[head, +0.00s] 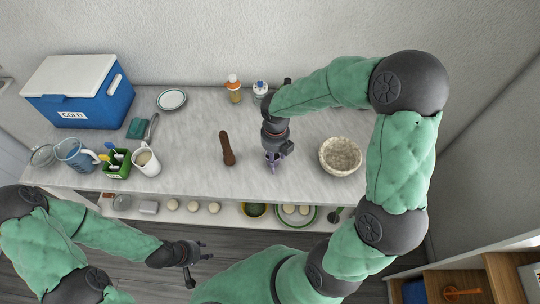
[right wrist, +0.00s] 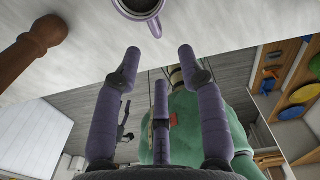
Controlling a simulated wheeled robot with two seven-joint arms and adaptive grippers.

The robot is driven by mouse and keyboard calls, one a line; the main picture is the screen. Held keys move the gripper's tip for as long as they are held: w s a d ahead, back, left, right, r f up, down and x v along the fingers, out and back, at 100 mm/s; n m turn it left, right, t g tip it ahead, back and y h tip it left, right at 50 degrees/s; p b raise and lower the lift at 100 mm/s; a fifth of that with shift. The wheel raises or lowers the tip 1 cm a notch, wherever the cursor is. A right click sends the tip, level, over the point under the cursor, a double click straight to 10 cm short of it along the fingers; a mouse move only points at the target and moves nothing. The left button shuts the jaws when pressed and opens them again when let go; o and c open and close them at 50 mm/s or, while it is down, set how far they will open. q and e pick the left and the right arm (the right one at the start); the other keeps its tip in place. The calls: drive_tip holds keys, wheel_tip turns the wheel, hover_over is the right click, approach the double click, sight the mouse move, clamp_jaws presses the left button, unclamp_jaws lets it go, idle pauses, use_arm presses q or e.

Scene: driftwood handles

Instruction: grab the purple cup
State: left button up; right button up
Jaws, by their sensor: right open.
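The purple cup (right wrist: 154,5) shows at the top edge of the right wrist view, cut off by the frame, with its dark inside and its handle facing the fingers. My right gripper (right wrist: 160,62) is open and empty, its fingers spread, with the cup beyond the fingertips and apart from them. In the head view my right gripper (head: 275,157) is low over the middle of the counter; purple shows there, but I cannot separate cup from fingers. My left gripper (head: 197,268) is in front of the counter, low, with its fingers apart and nothing between them.
A brown wooden mill (head: 227,148) stands left of my right gripper; a stone-coloured bowl (head: 340,157) is to the right. Two small bottles (head: 233,89) are behind. A white jug (head: 146,161), green caddy (head: 117,164) and blue cooler (head: 82,93) fill the left side.

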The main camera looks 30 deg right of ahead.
sight(273, 169)
drive_tip(key=f+b, duration=0.1)
drive_tip(key=f, duration=0.3)
drive_tip(key=shift+s, duration=0.2)
drive_tip(key=shift+w+f, duration=0.15)
drive_tip(key=shift+f, duration=0.4)
drive_tip(key=shift+a+f, duration=0.1)
drive_tip(key=shift+f, duration=0.2)
wheel_tip(273, 169, down, 4)
drive_tip(key=shift+a+f+b, duration=0.1)
drive_tip(key=shift+f+b, duration=0.05)
drive_tip(key=shift+b, duration=0.7)
drive_tip(key=shift+c, duration=0.2)
clamp_jaws()
